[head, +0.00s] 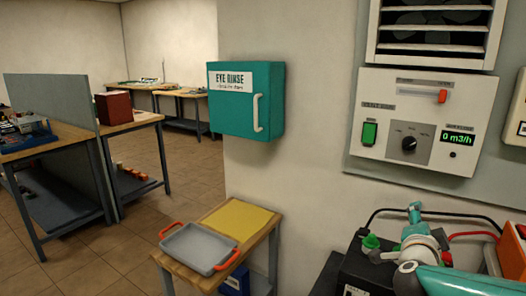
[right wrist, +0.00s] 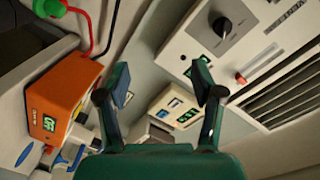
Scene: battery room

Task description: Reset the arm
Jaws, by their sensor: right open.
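My right arm comes in from the lower right of the head view, teal with pale joints. Its gripper (head: 415,210) is small there, in front of the wall and below the vent panel (head: 471,163). In the right wrist view the right gripper (right wrist: 162,83) has its two dark green fingers spread wide, with nothing between the tips. Beyond the fingers are the wall and a cream box with a green display (right wrist: 178,105). My left gripper is in neither view.
A black battery (head: 360,272) with a green cap and an orange box (head: 514,252) with cables are close to my right arm. A teal eye rinse cabinet (head: 246,98) hangs on the wall. A grey tray (head: 199,247) and yellow mat (head: 238,217) lie on a small table.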

